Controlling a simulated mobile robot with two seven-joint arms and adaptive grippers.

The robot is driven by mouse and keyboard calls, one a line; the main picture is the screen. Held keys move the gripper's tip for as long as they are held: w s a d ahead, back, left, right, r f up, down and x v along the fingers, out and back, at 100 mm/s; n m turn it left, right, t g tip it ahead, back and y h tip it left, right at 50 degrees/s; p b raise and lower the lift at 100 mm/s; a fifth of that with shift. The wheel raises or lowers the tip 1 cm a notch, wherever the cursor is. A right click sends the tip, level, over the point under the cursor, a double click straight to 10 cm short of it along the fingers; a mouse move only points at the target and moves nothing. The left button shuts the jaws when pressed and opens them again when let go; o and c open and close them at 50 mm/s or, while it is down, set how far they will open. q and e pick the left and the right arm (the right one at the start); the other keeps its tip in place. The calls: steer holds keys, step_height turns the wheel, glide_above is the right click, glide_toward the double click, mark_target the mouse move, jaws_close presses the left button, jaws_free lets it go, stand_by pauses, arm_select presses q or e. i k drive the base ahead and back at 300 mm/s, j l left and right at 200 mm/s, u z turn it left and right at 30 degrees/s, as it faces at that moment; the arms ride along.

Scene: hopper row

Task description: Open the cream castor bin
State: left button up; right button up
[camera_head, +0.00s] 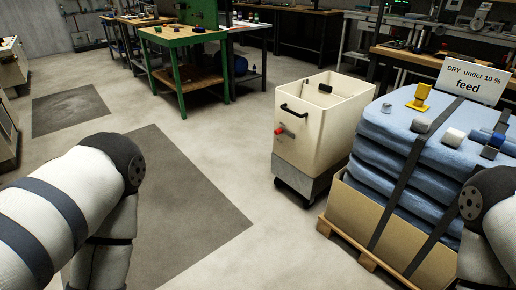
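The cream castor bin (306,137) stands on the floor right of centre, beside a loaded pallet. Its top is open and I see into it; a small dark piece shows on its inner wall, too small to make out. Its near-left face carries a black bar handle (293,112) and a red knob (279,131) lower down. A grey base with dark castors is under it. My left arm is at the left and my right arm at the right edge, both apart from the bin. Both grippers are outside the picture.
A green workbench (176,38) stands behind. The floor left of the bin is clear, with dark mats (190,215).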

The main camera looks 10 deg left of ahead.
mark_target(308, 163)
steer(key=i+j, duration=0.1)
steer(key=i, duration=0.35)
steer(key=i+j+z, duration=0.1)
steer(key=i, duration=0.3)
steer(key=i+j, duration=0.2)
steer(key=i, duration=0.25)
steer(key=i+j+z, duration=0.1)
steer(key=i, duration=0.3)
